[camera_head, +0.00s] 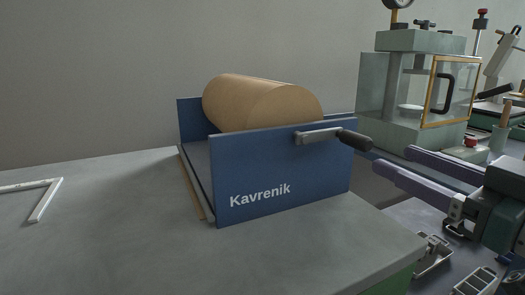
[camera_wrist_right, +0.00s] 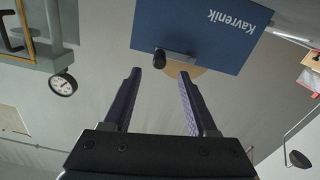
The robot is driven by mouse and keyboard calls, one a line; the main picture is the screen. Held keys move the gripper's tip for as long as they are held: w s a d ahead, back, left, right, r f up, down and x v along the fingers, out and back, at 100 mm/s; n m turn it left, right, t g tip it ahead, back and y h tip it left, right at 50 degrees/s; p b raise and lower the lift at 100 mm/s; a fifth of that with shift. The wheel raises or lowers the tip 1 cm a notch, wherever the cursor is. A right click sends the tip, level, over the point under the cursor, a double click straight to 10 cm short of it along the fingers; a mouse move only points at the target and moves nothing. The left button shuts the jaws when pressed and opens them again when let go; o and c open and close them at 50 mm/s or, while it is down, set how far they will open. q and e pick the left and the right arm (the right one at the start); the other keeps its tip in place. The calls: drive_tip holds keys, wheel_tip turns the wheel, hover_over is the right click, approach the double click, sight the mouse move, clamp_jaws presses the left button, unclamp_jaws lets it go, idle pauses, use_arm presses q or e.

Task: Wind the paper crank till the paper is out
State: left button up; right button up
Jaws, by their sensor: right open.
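The paper dispenser (camera_head: 280,185) is a blue box marked "Kavrenik" on the bench, holding a large brown paper roll (camera_head: 250,100). Its crank (camera_head: 318,136) is a grey metal arm on the near side panel, with a dark handle (camera_head: 357,139) pointing right. A thin tan strip (camera_head: 192,182) shows along the box's lower left edge; I cannot tell whether it is paper. My right gripper (camera_head: 390,160) is open and empty, its purple fingers just right of the handle and apart from it. In the right wrist view the handle (camera_wrist_right: 160,59) lies just beyond the fingertips. My left gripper is not in view.
A pale green press (camera_head: 407,88) with a yellow-framed clear door stands behind, at the right. A white angled bar (camera_head: 42,203) lies at the bench's left. The grey bench (camera_head: 110,230) left of the dispenser is mostly clear. Metal fittings (camera_head: 432,255) lie below my right gripper.

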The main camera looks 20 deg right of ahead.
sight(369, 147)
drive_tip(key=w, duration=0.3)
drive_tip(key=w+b, duration=0.1)
drive_tip(key=w, duration=0.4)
drive_tip(key=shift+w+a+b, duration=0.3)
drive_tip(key=shift+w, duration=0.1)
drive_tip(key=shift+c, duration=0.2)
clamp_jaws()
idle(0.8)
